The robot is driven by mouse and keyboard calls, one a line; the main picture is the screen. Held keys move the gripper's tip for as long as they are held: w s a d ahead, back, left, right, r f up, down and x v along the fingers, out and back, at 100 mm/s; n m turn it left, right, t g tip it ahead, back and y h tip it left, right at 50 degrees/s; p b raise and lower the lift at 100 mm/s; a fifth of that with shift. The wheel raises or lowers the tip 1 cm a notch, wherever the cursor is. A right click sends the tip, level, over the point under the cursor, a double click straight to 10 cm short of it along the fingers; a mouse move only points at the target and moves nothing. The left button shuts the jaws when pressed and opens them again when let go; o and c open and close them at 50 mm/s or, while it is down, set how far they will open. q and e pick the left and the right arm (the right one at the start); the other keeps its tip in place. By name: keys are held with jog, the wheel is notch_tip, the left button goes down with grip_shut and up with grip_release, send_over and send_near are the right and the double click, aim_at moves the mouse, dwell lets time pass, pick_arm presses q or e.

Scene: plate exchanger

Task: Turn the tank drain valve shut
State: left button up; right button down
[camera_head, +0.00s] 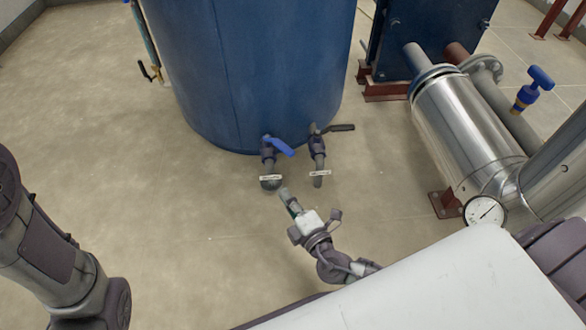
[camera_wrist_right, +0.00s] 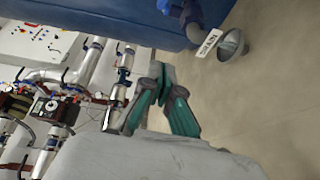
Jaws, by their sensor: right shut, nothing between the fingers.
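The blue tank (camera_head: 265,70) stands at the top centre of the head view. Two valves with outlet pipes sit low on its front. The left one has a blue lever (camera_head: 279,146) slanting down to the right, over a labelled pipe (camera_head: 268,163). The right one has a black lever (camera_head: 339,128) pointing right, roughly across its pipe. My left gripper is out of view.
A silver cylinder (camera_head: 465,125) with a pressure gauge (camera_head: 484,212) stands at the right. A blue valve handle (camera_head: 540,77) is beyond it. A small valve (camera_head: 150,72) hangs on a pipe left of the tank. The floor (camera_head: 190,220) in front is clear.

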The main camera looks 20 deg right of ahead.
jog(key=b, duration=0.2)
send_near(278, 144)
jog(key=w+a+f, duration=0.1)
jog(key=w+a, duration=0.3)
jog(key=a, duration=0.2)
jog(key=shift+w+d+f+b, duration=0.1)
jog(key=shift+w+d+b, duration=0.1)
jog(key=shift+d, duration=0.4)
jog(key=shift+w+d+f+b, duration=0.1)
jog(key=shift+w+d+b, duration=0.15)
jog(key=shift+d, duration=0.4)
jog(key=shift+w+d+b, duration=0.2)
jog(key=shift+d, duration=0.4)
